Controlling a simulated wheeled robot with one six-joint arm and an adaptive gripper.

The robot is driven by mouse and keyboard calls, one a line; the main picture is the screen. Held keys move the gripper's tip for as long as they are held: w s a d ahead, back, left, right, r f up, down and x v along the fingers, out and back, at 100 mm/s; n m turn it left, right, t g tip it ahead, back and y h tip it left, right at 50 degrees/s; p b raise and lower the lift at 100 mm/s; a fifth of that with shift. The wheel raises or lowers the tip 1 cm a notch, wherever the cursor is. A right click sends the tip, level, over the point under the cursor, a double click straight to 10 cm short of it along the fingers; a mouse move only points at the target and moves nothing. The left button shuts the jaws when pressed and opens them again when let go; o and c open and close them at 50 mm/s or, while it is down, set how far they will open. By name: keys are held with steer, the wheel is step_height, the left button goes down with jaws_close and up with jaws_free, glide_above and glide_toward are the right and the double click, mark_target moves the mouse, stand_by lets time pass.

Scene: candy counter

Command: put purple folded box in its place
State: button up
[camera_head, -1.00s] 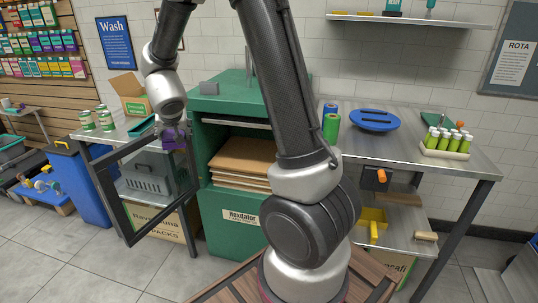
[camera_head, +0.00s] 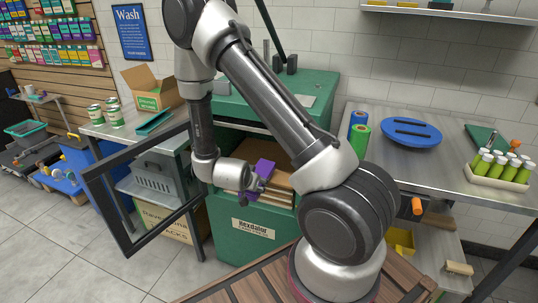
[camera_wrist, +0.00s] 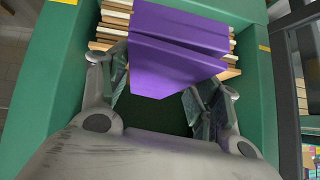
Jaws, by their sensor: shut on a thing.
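The purple folded box (camera_wrist: 178,45) is a flat purple piece held between the fingers of my gripper (camera_wrist: 160,98) in the wrist view. In the head view the purple folded box (camera_head: 263,169) shows in front of the green cabinet's open shelf, with my gripper (camera_head: 262,182) at it. Behind it are stacked brown and cream flat boards (camera_wrist: 108,30), on the shelf of the green cabinet (camera_head: 233,218). I cannot tell whether the box touches the stack.
An open dark-framed door (camera_head: 135,195) stands at the cabinet's left. A steel table on the right holds a blue round item (camera_head: 411,133), a green can (camera_head: 360,138) and a rack of green tubes (camera_head: 499,178). An open carton (camera_head: 151,88) stands on the left table.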

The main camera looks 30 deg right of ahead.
steer(key=w+d, duration=1.2)
steer(key=d, duration=0.1)
steer(key=shift+w+f, duration=0.2)
steer(key=shift+f, duration=0.15)
steer(key=f, duration=0.3)
steer(key=shift+w+d+f, duration=0.15)
steer(key=shift+d+f, duration=0.05)
steer(key=shift+f, duration=0.1)
steer(key=o, duration=1.1)
steer(key=shift+o, duration=0.2)
